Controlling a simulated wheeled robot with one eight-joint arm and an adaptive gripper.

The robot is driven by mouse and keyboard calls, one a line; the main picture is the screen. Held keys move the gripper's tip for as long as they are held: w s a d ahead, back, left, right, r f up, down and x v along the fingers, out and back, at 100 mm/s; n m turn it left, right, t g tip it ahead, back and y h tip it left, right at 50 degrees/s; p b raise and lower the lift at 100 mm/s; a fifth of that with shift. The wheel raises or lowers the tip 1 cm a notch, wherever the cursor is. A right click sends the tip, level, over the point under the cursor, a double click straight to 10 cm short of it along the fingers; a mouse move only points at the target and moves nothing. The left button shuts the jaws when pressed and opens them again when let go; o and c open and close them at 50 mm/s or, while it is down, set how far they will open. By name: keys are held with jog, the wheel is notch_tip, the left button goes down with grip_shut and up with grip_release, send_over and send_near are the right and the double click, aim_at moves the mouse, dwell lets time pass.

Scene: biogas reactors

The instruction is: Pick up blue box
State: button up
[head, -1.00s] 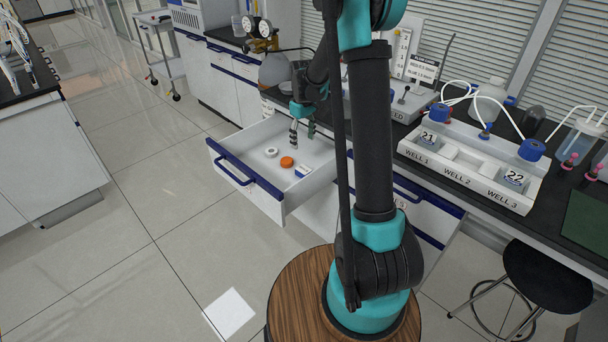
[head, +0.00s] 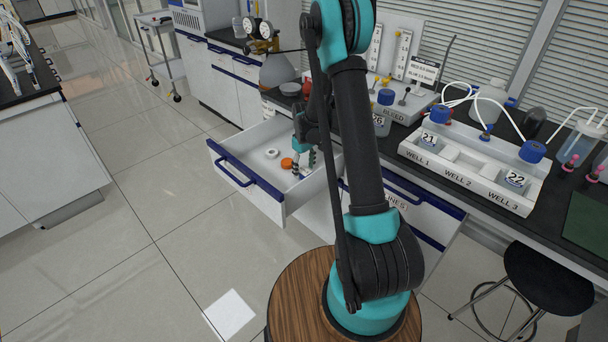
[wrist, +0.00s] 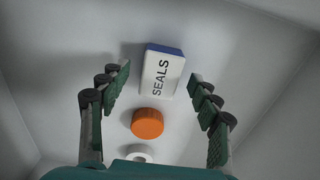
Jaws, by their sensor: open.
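The blue box (wrist: 163,72) lies on the drawer floor, with a white top lettered "SEALS" and a blue side. In the wrist view it sits between and just beyond my open fingertips, apart from both fingers. My gripper (wrist: 160,82) is open and empty, with one finger on each side. In the head view my gripper (head: 304,166) is down inside the open drawer and mostly hides the box.
An orange cap (wrist: 147,123) and a white ring (wrist: 139,153) lie in the drawer close to the box, between my fingers. The drawer (head: 232,158) has raised white walls around them. The bench above holds a rack of wells (head: 470,168) and bottles.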

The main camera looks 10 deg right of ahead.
jog(key=shift+f, duration=0.75)
jog(key=c, duration=1.3)
jog(key=shift+r, duration=0.15)
